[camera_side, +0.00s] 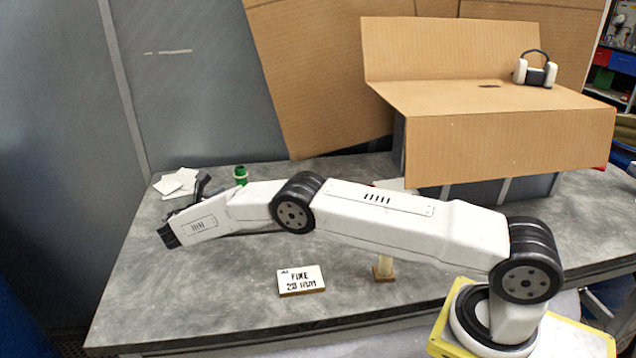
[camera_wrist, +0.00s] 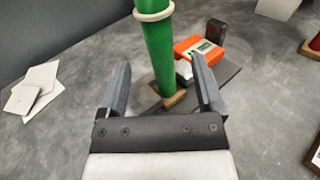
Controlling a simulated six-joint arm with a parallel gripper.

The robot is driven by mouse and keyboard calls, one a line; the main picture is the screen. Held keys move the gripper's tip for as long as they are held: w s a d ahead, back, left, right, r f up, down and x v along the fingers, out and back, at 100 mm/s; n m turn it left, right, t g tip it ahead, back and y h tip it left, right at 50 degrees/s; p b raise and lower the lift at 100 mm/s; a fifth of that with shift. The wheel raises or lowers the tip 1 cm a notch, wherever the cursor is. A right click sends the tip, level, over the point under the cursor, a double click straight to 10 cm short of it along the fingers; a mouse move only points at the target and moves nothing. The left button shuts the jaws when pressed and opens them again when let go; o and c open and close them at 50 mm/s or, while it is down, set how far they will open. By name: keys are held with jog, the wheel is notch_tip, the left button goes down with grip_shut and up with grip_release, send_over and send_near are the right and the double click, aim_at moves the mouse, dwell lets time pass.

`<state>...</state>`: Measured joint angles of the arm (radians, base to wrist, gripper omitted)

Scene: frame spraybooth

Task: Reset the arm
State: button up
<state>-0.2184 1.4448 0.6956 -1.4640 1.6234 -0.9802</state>
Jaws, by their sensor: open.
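My gripper (camera_wrist: 163,70) is open in the wrist view, with one dark finger on each side and nothing clasped. In the side view my gripper (camera_side: 190,200) is low over the left part of the grey table (camera_side: 150,285), with the arm stretched out to the left. A green post (camera_wrist: 160,50) with a cream ring (camera_wrist: 153,12) stands upright on a small wooden base, and shows between the fingers in the wrist view. I cannot tell how far beyond the fingertips it is. In the side view the green post (camera_side: 240,174) shows behind my arm, its lower part hidden.
An orange box (camera_wrist: 200,50) and a dark block (camera_wrist: 216,32) lie beyond the right finger. White cards (camera_side: 177,182) lie at the back left. A lettered plaque (camera_side: 301,279) lies at the front. A cardboard box (camera_side: 510,130) bearing headphones (camera_side: 536,72) stands at the back right.

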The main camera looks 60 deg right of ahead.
jog(key=s+a+r+m+y, duration=0.1)
jog(key=s+m+y, duration=0.7)
jog(key=s, duration=0.9)
jog(key=s+a+r+m+y, duration=0.2)
jog(key=s+m+y, duration=0.7)
jog(key=s, duration=0.8)
jog(key=shift+s+a+r+m+t, duration=0.15)
jog(key=shift+s+a+m+t, duration=0.3)
jog(key=shift+m, duration=0.65)
